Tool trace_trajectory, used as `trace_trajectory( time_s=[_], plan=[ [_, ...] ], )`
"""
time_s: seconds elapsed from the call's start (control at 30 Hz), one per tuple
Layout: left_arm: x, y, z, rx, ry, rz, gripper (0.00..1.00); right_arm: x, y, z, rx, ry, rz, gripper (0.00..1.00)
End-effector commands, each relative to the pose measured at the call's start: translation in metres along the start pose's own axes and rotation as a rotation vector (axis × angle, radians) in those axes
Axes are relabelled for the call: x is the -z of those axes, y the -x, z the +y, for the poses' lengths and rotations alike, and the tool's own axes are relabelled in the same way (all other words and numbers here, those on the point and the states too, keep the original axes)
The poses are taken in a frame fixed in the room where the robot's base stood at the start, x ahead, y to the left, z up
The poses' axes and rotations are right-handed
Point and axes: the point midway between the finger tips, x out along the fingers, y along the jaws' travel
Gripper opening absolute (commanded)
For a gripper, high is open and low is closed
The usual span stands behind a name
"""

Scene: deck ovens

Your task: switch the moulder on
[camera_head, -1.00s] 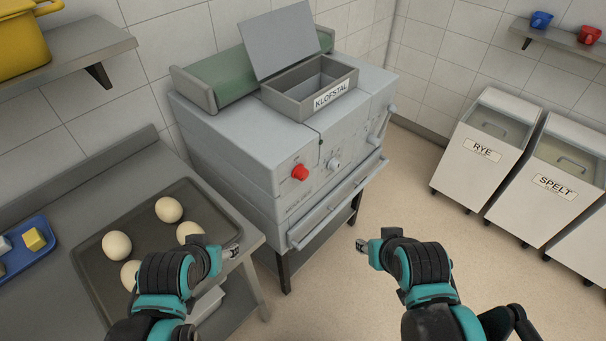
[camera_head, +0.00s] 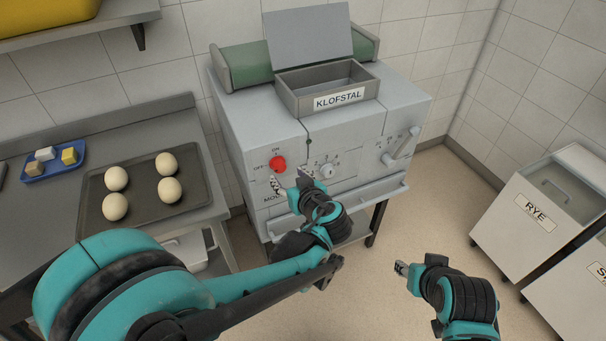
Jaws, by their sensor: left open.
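The moulder (camera_head: 255,125) is a grey machine with a green belt on top and an open bin marked KLOFSTAL (camera_head: 338,100). Its red knob (camera_head: 277,164) is on the front left, with ON above it and OFF to its left. My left gripper (camera_head: 290,183) is open just below and in front of the red knob, apart from it as far as I can see. Its fingers hide part of the lettering below. My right gripper (camera_head: 402,268) is low at the right over the floor, away from the moulder; its jaw opening is too small to tell.
A white dial (camera_head: 326,171) and a lever (camera_head: 402,144) are right of the red knob. A tray (camera_head: 140,214) with several dough balls lies on the left table, beside a blue tray (camera_head: 36,172). A RYE bin (camera_head: 521,232) stands at right. Floor between is clear.

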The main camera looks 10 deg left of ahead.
Motion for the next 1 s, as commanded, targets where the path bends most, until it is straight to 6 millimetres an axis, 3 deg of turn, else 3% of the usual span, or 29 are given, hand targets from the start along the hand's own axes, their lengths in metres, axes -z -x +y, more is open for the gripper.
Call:
trace_trajectory(
  time_s=[0.17, 0.53, 0.93, 1.0],
  plan=[
    [0.000, -0.012, 0.005, 0.003, 0.020, 0.025, 0.56, -0.003, -0.004, 0.000, 0.000, 0.000, 0.000, 0.40],
    [0.001, -0.069, 0.004, 0.003, 0.019, 0.022, 0.56, -0.014, -0.020, 0.000, 0.000, 0.000, 0.000, 0.40],
    [0.003, -0.079, 0.005, 0.000, 0.017, 0.022, 0.56, -0.015, -0.021, 0.000, 0.000, 0.000, 0.000, 0.40],
    [0.003, -0.079, 0.005, 0.000, 0.017, 0.021, 0.41, -0.015, -0.021, 0.000, 0.000, 0.000, 0.000, 0.40]
  ],
)
